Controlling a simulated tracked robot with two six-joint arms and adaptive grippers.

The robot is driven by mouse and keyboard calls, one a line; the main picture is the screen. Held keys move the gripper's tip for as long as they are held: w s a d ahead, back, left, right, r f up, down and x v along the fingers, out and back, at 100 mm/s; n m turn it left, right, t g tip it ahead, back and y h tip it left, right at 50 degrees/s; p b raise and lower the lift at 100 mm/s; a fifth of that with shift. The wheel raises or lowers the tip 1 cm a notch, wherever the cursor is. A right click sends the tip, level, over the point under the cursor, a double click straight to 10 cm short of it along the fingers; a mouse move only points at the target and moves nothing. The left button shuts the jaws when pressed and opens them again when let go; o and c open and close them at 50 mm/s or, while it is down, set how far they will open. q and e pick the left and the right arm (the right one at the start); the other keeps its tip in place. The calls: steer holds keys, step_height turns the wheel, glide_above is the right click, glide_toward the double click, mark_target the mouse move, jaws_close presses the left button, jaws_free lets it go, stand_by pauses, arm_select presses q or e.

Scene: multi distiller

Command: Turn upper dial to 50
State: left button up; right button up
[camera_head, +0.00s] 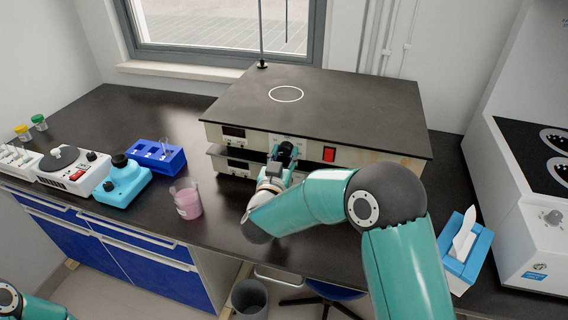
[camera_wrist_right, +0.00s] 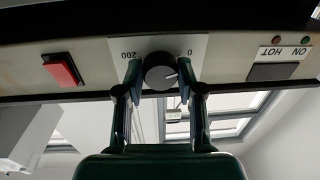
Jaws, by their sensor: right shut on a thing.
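The upper dial (camera_wrist_right: 158,74) is a dark round knob with a pale pointer mark, on a light scale plate (camera_wrist_right: 111,47). In the right wrist view the plate is upside down, with 200 to the left and 0 to the right. The pointer mark points right, towards the 0 side. My right gripper (camera_wrist_right: 158,88) has one finger on each side of the dial and is shut on it. In the head view the right gripper (camera_head: 284,153) is at the front of the upper hot plate (camera_head: 340,100) and hides the dial. My left gripper is out of view.
A red switch (camera_head: 329,154) is right of the gripper. A lower unit (camera_head: 232,167) sits directly beneath. A beaker of pink liquid (camera_head: 187,200) stands on the bench to the left. A blue tissue box (camera_head: 459,262) is at right.

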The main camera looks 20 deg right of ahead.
steer(key=m+b, duration=0.2)
steer(key=b, duration=0.1)
steer(key=m+b, duration=0.3)
steer(key=b, duration=0.1)
steer(key=m+b, duration=0.3)
steer(key=b, duration=0.1)
steer(key=shift+a+f+h, duration=0.1)
steer(key=shift+f+h, duration=0.3)
steer(key=shift+r+m+b, duration=0.2)
steer(key=shift+m+b, duration=0.8)
steer(key=shift+b, duration=0.2)
steer(key=o, duration=1.1)
steer(key=shift+r, duration=0.1)
steer(key=shift+o, duration=0.2)
steer(key=v, duration=1.2)
steer(key=shift+w, duration=0.1)
